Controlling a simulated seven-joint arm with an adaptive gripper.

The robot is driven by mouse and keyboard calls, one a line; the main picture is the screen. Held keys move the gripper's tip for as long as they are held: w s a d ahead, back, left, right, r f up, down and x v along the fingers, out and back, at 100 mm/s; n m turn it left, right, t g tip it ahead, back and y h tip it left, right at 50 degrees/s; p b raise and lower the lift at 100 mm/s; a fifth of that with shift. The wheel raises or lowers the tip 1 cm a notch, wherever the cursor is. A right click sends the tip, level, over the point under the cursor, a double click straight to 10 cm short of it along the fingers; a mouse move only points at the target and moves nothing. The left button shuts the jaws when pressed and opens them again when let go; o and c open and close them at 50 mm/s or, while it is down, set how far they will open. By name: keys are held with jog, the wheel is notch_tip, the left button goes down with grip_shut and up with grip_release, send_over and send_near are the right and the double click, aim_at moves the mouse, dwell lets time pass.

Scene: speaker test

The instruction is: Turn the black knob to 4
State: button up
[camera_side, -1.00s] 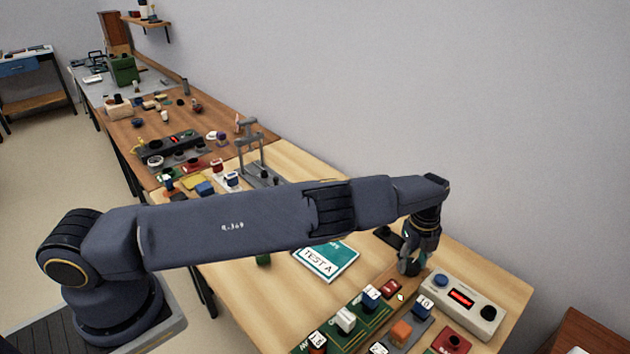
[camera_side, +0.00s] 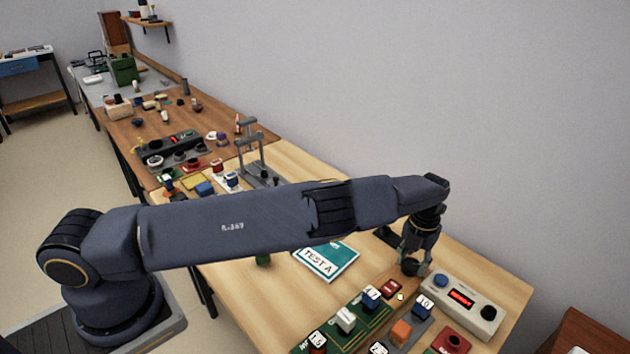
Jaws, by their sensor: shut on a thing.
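My gripper (camera_side: 413,262) points down at the right part of the light wooden table, just left of the white box. Its fingers are shut on a dark round piece, which looks like the black knob (camera_side: 410,268). The fingers partly hide it, and I cannot read any scale or number around it. Another black knob (camera_side: 488,312) stands on the right end of the white box (camera_side: 462,309), clear of the gripper. That box also has a blue knob (camera_side: 441,280) and a red display (camera_side: 461,298).
A teal TEST A booklet (camera_side: 327,262) lies left of the gripper. A dark flat piece (camera_side: 386,235) lies behind the gripper. Bare table (camera_side: 500,282) shows at the right.

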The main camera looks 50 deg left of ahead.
aim_at(412, 264)
jog(key=m, duration=0.5)
jog(key=shift+m, duration=0.4)
dwell(0.4)
jog(key=o, duration=1.1)
jog(key=shift+o, duration=0.2)
jog(key=shift+r, duration=0.15)
notch_tip(412, 264, up, 12)
